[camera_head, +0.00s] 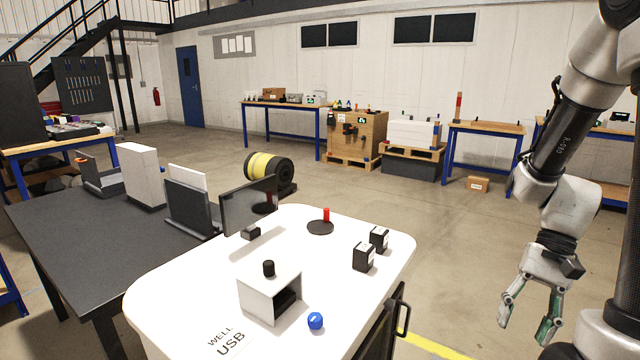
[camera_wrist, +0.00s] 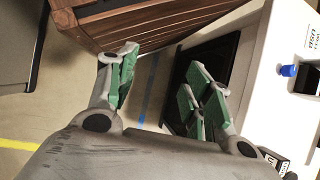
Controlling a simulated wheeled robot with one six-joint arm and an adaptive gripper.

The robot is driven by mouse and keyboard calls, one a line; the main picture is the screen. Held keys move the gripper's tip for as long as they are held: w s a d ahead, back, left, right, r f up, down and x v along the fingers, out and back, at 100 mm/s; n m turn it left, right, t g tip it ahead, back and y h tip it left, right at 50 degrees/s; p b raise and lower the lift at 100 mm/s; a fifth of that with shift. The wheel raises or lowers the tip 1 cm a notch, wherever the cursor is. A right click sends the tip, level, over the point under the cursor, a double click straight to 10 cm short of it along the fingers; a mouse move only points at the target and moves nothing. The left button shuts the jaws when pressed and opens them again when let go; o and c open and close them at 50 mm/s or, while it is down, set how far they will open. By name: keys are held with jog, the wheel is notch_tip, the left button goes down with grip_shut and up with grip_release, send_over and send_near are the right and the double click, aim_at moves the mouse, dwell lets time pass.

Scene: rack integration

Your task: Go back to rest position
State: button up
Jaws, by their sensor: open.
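My gripper (camera_head: 528,305) hangs at the lower right in the head view, right of the white table and apart from it. Its fingers point down and are spread, with nothing between them. In the wrist view my gripper (camera_wrist: 160,90) shows two green-padded fingers standing apart and empty.
A dark table (camera_head: 70,245) with a monitor (camera_head: 248,205) near it stands left. A dark panel with a handle (camera_head: 400,310) is on the white table's near side. In the wrist view a brown slatted surface (camera_wrist: 150,30) lies beyond the fingers. Open floor (camera_head: 440,230) stretches behind.

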notch_tip(320, 180, up, 18)
jog(key=s+n+t+h, duration=0.2)
jog(key=n+t+h, duration=0.2)
jog(key=n+t, duration=0.2)
jog(key=shift+s+a+n+t, duration=0.3)
jog(key=shift+s+a+t, duration=0.1)
jog(key=shift+t, duration=0.8)
jog(key=shift+f, duration=0.1)
